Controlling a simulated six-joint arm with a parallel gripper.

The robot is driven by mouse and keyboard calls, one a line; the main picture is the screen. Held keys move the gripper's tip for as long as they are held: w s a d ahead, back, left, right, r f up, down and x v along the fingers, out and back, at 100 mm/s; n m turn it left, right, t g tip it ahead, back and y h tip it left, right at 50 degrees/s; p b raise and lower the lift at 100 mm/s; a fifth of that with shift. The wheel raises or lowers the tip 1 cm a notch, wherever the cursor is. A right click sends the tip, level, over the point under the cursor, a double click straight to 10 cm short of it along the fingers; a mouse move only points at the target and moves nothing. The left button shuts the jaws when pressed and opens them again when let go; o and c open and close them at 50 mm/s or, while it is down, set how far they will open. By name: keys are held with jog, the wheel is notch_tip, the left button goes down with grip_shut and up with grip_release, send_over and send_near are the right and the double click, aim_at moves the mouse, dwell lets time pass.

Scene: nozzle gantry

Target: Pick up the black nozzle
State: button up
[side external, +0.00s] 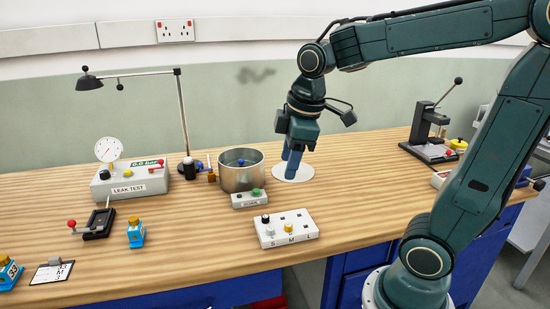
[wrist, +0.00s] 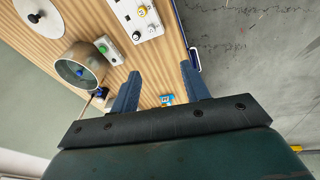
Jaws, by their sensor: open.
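The black nozzle (side external: 265,218) sits at the back left of a white rack (side external: 272,241) marked S, M and L. A yellow nozzle (side external: 289,228) stands in the same rack.
A metal pot (side external: 241,177) stands left of my gripper, with a small grey button box (side external: 247,202) in front of it. A leak test box (side external: 130,187) and a lamp (side external: 182,115) stand farther left. A lever press (side external: 425,130) stands at the right. Wood right of the rack is clear.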

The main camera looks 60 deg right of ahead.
jog(key=w+d+f+n+g, duration=0.3)
jog(key=w+d+f+n, duration=0.3)
jog(key=w, duration=0.4)
notch_tip(320, 180, down, 2)
jog(key=shift+w+d+f+n, duration=0.25)
jog(key=shift+d+n, duration=0.15)
jog(key=shift+n, duration=0.3)
send_over(265, 217)
jog(key=shift+f, duration=4.25)
jog(key=shift+f, duration=0.15)
jog(key=shift+f, duration=2.45)
grip_shut()
